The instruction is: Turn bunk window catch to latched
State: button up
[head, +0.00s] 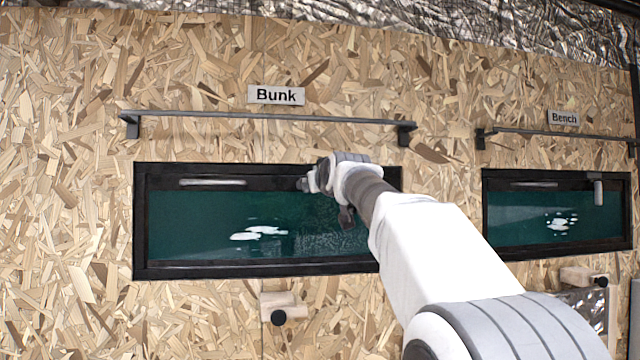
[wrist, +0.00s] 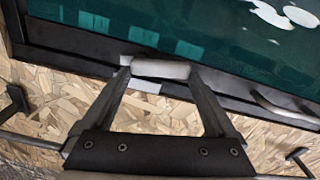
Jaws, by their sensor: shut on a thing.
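The bunk window (head: 200,230), a dark-framed green pane, sits below the "Bunk" sign (head: 276,95) in the head view. My gripper (head: 305,184) is at the upper right of its frame and hides the catch there. In the wrist view the bunk window catch (wrist: 160,69) is a short pale grey bar against the dark frame. My gripper (wrist: 157,72) has its two fingers at the two ends of the bar, shut on it. The bar lies roughly along the frame's edge. A small pale plate (wrist: 147,86) shows beside it.
A dark rail (head: 265,117) runs above the bunk window. A pale grab bar (head: 212,182) is on the frame's upper left. At right is the bench window (head: 520,225) with its own catch (head: 598,190) hanging down. A wooden block with a black knob (head: 279,317) is below.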

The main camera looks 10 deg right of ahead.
aim_at(322, 195)
jog(key=shift+d+f+n+b, duration=0.25)
jog(key=shift+f+n+b, duration=0.2)
jog(key=shift+n, duration=2.15)
jog(key=shift+d+f+n+b, duration=0.35)
jog(key=shift+f+n, duration=0.15)
jog(key=shift+n, duration=2.1)
jog(key=shift+d+f+n+b, duration=0.2)
jog(key=shift+f+n+b, duration=0.25)
jog(key=shift+n, duration=2.15)
jog(key=shift+f, duration=0.1)
jog(key=o, duration=1)
jog(key=s+b, duration=1.3)
jog(key=s, duration=0.4)
jog(key=shift+s+b, duration=0.2)
jog(key=shift+b, duration=0.1)
